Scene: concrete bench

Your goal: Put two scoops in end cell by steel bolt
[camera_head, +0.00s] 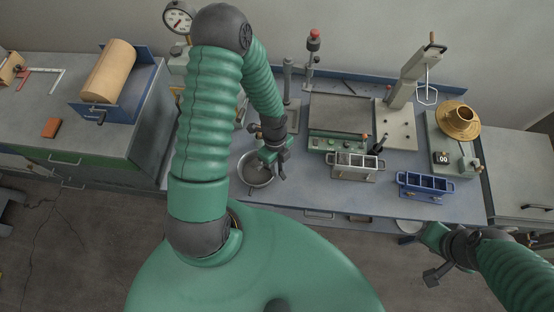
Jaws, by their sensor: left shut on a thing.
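My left gripper (275,164) is at the right rim of a round metal bowl (248,177) with grey material in it. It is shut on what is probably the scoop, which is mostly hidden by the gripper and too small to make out. A grey steel mould (352,174) with several open cells stands to the right of the bowl. A blue mould (425,190) with several cells stands further right. I cannot make out which end carries a steel bolt. My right gripper (440,273) hangs off the bench's front edge at lower right, its jaws unclear.
A flat plate machine (338,115) with a green control panel stands behind the grey mould. A press stand (396,125), a scale with a display (442,158) and a brass flanged part (459,121) stand at right. Bare bench top lies between bowl and grey mould.

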